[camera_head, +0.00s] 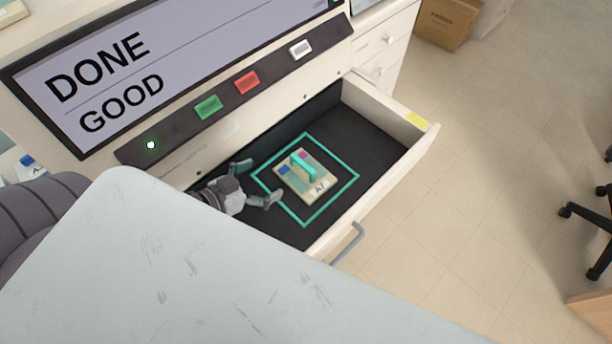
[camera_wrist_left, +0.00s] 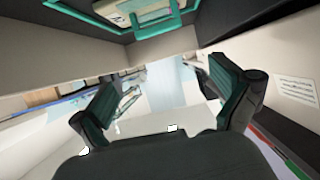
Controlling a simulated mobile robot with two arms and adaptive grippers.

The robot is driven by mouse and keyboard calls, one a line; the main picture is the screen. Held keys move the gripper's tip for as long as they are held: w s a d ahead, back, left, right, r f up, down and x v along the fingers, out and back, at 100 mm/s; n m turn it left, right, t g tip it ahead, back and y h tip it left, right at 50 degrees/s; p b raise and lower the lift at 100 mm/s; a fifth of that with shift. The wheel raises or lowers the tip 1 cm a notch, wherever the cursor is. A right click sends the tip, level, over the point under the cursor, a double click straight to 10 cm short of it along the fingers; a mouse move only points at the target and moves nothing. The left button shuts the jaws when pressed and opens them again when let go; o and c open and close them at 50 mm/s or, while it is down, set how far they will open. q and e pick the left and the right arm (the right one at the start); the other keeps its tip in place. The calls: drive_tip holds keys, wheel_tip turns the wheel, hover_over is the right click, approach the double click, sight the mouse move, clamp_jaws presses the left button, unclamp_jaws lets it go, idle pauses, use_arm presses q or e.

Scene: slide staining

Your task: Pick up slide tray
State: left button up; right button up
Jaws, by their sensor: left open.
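The slide tray (camera_head: 316,188) is a small cream block with a teal handle, blue and magenta patches and a label that looks like "A7". It lies inside a teal square outline on the dark floor of the open drawer (camera_head: 385,138). My left gripper (camera_head: 260,182) is open and empty, at the left of the tray and apart from it. In the left wrist view the gripper (camera_wrist_left: 172,95) shows two spread fingers with teal pads, and the tray (camera_wrist_left: 115,10) with its handle appears at the top edge. My right gripper is not in view.
A machine with a screen (camera_head: 110,75) reading "DONE GOOD" stands behind the drawer, with green (camera_head: 208,106), red (camera_head: 247,82) and white buttons. A cardboard box (camera_head: 447,27) and chair stand farther off.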

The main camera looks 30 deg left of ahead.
sight(300, 165)
use_arm(q)
drive_tip(key=x, duration=0.3)
drive_tip(key=f+b+x, duration=0.1)
drive_tip(key=x, duration=0.2)
drive_tip(key=f+b+x, duration=0.1)
drive_tip(key=x, duration=0.2)
drive_tip(key=shift+s+a+f, duration=0.1)
drive_tip(key=shift+s+f, duration=0.05)
drive_tip(key=shift+s, duration=0.1)
drive_tip(key=shift+x, duration=2.8)
drive_tip(key=shift+a, duration=0.1)
drive_tip(key=c, duration=1)
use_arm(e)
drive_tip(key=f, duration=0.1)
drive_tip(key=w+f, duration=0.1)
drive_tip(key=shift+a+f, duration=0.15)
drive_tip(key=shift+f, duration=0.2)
